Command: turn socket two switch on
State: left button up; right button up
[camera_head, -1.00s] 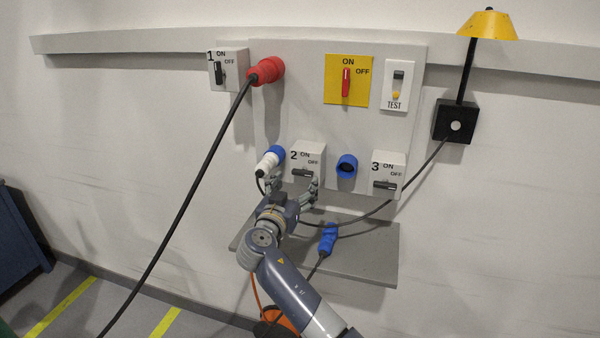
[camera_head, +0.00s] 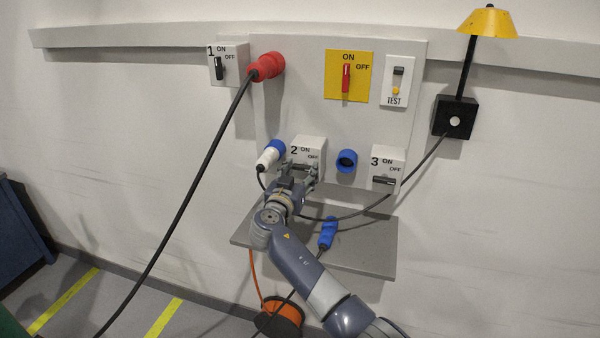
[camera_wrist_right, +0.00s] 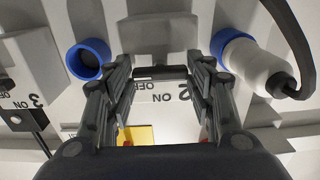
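The socket two box (camera_head: 311,146) is white, marked 2, ON and OFF, and sits low on the grey panel. Its dark switch handle (camera_wrist_right: 160,72) lies crosswise; in the head view my gripper partly covers it. My right gripper (camera_head: 300,169) is at the lower part of this box. In the right wrist view its two fingers (camera_wrist_right: 159,66) stand apart, one on each side of the handle. Contact with the handle cannot be told. A white plug with a blue collar (camera_head: 269,155) is in socket two, left of the box. My left gripper is not in view.
An empty blue socket (camera_head: 347,161) and the socket three box (camera_head: 388,160) are to the right. A grey shelf (camera_head: 370,250) below bears a blue connector (camera_head: 327,233). A black cable runs past my wrist. An orange reel (camera_head: 283,318) stands on the floor.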

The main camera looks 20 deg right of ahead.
jog(key=shift+f+n+b, duration=0.2)
jog(key=shift+n+b, duration=1.45)
jog(key=shift+n, duration=0.15)
jog(key=n+b, duration=0.1)
jog(key=n, duration=0.2)
jog(key=shift+r+n, duration=0.1)
jog(key=shift+n, duration=1.1)
jog(key=n, duration=0.2)
jog(key=shift+r+n, duration=0.1)
jog(key=shift+n, duration=0.3)
jog(key=n+p, duration=0.1)
jog(key=n, duration=0.2)
jog(key=shift+n+p, duration=0.45)
jog(key=shift+n, duration=1.05)
